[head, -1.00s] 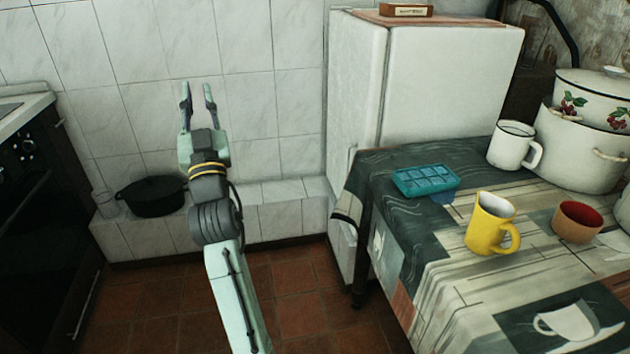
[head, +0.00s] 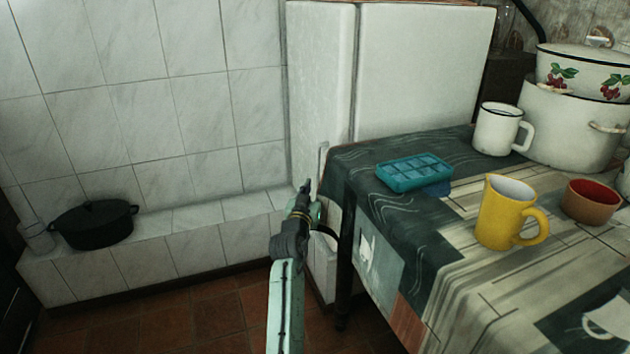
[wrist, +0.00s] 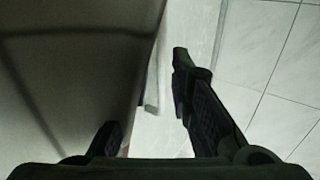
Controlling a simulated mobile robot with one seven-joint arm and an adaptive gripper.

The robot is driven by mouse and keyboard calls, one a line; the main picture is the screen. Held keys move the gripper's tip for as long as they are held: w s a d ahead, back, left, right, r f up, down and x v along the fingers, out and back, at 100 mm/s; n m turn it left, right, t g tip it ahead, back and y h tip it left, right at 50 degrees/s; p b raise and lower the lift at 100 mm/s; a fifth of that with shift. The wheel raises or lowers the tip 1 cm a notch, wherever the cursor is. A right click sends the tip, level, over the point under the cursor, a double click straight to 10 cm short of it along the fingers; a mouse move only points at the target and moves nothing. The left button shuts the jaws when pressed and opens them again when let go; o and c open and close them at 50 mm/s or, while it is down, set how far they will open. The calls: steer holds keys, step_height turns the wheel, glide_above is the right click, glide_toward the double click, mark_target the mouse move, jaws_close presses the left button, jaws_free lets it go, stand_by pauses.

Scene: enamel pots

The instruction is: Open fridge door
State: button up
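The white fridge (head: 425,75) stands behind the table, its narrower door side (head: 318,70) facing left. A pale upright handle (head: 322,162) shows low on that side, close to the table's corner. My gripper (head: 305,186) is beside the handle, seen nearly edge-on in the head view. In the wrist view my gripper (wrist: 146,95) has its fingers apart. A pale strip (wrist: 152,88), probably the handle, shows between them; contact cannot be told. A large grey surface at left partly hides one finger. The fridge door looks shut.
The cloth-covered table (head: 400,215) stands close to the fridge's front corner and my gripper. On it are a blue ice tray (head: 414,172), a yellow jug (head: 505,215) and a white mug (head: 497,130). A black pot (head: 95,224) sits on the tiled ledge. Floor is clear at left.

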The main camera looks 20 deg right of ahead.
mark_target(318, 178)
steer(key=x, duration=0.6)
steer(key=shift+w, duration=0.15)
steer(key=shift+c, duration=0.5)
jaws_close()
